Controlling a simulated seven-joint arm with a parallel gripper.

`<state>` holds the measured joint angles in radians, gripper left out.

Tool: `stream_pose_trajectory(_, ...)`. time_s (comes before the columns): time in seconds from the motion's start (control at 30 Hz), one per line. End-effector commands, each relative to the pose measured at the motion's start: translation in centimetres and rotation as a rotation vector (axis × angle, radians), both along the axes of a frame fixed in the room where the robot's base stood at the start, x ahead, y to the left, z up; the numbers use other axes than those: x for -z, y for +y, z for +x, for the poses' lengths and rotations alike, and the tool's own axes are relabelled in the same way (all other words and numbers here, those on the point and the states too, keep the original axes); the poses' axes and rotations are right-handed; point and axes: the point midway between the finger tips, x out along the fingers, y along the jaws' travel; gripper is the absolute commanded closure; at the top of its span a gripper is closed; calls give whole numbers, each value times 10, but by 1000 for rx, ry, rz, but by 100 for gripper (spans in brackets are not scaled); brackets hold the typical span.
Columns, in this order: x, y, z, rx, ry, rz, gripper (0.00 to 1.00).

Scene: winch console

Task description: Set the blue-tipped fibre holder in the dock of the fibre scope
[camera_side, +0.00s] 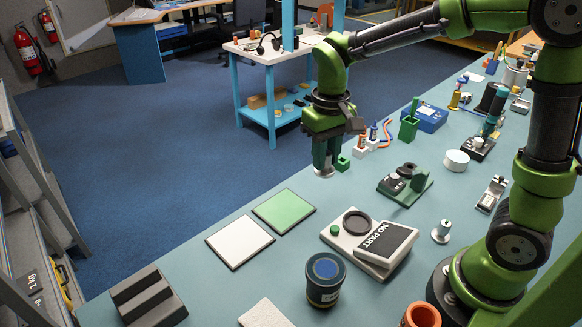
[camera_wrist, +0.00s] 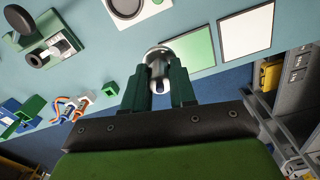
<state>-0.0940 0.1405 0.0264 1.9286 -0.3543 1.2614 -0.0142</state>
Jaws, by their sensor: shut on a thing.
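My gripper (camera_wrist: 159,90) points down and is shut on a silver fibre holder (camera_wrist: 158,58) with a round flange and a dark blue end. The holder looks upright and raised over the bench. What seems to be the fibre scope (camera_side: 405,185), with a green base and black round parts, stands to its right, apart from it. In the wrist view the scope (camera_wrist: 42,45) is at upper left, with a small grey dock-like block (camera_wrist: 66,46).
A green plate (camera_side: 284,210) and a white plate (camera_side: 240,242) lie flat nearby. A small green block (camera_side: 342,163) and connectors with orange and blue leads (camera_side: 373,140) are close beside my gripper.

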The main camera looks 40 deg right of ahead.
Motion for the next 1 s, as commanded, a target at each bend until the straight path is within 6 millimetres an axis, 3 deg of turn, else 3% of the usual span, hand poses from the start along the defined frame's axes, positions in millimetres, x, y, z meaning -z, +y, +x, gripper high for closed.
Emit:
stream_pose_trajectory(0.1,2,-26,-38,72,-3,-1,100)
stream_pose_trajectory(0.3,16,-36,-74,102,0,-1,100)
stream_pose_trajectory(0.63,70,-35,-81,100,5,-1,100)
stream_pose_trajectory(1.0,115,-35,-81,101,5,-1,100)
